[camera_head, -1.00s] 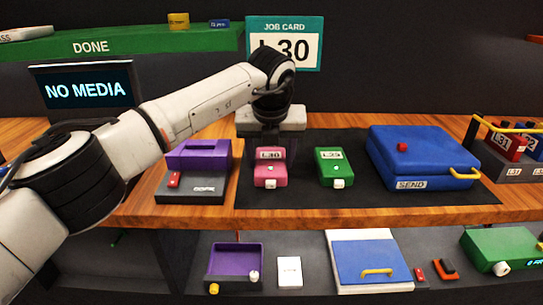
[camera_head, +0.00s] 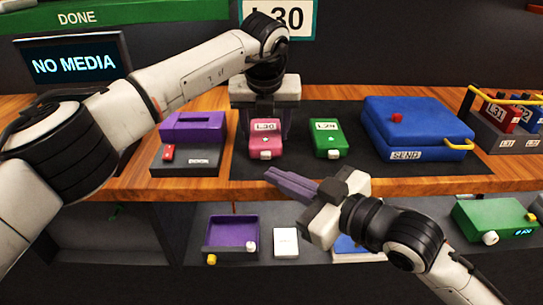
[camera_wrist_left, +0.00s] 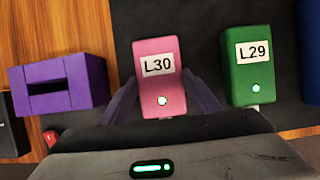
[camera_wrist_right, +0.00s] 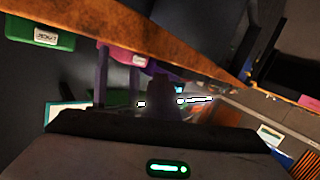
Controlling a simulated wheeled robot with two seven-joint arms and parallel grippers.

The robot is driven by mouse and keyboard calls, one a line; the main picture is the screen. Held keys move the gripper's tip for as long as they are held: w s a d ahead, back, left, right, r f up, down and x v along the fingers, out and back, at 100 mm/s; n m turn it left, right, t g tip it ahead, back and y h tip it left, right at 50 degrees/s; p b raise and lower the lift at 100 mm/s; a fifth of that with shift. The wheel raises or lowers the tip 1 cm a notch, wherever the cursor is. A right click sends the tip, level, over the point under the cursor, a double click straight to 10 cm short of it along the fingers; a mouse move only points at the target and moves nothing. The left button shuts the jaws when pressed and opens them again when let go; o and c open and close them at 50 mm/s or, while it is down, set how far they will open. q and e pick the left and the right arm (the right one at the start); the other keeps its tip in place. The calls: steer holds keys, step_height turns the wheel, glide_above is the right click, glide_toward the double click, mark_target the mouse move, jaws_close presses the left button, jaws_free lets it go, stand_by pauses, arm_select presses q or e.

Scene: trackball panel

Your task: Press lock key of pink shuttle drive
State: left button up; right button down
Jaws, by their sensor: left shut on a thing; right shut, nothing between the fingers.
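The pink shuttle drive (camera_head: 266,137), labelled L30, lies on the dark mat. It also shows in the left wrist view (camera_wrist_left: 158,72), with a small lit spot near its front end. A small white key (camera_head: 266,155) sits at its front; I cannot read any marking on it. My left gripper (camera_head: 268,122) reaches down from behind, its fingers shut on the pink drive's two sides. My right gripper (camera_head: 272,177) is shut and empty, its purple fingertips pointing left, in front of and below the pink drive, apart from it.
A green drive (camera_head: 326,137) labelled L29 lies right of the pink one. A purple dock (camera_head: 190,133) stands left, a blue SEND case (camera_head: 415,125) right. The wooden table edge (camera_head: 215,188) lies near my right gripper. A lower shelf holds a purple tray (camera_head: 232,233).

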mark_target(266, 156)
step_height(266, 156, up, 9)
steer(key=s+d+n+g+h, duration=0.2)
steer(key=n+g+h, duration=0.3)
steer(key=g+h, duration=0.1)
steer(key=shift+s+f+n, duration=0.2)
steer(key=shift+s+n, duration=0.1)
steer(key=shift+s, duration=0.1)
steer(key=shift+d, duration=0.1)
steer(key=x, duration=0.9)
steer(key=shift+w+f, duration=0.1)
steer(key=shift+f, duration=0.2)
steer(key=w, duration=0.3)
steer(key=shift+w+f, duration=0.2)
steer(key=shift+w, duration=0.5)
steer(key=shift+w, duration=0.1)
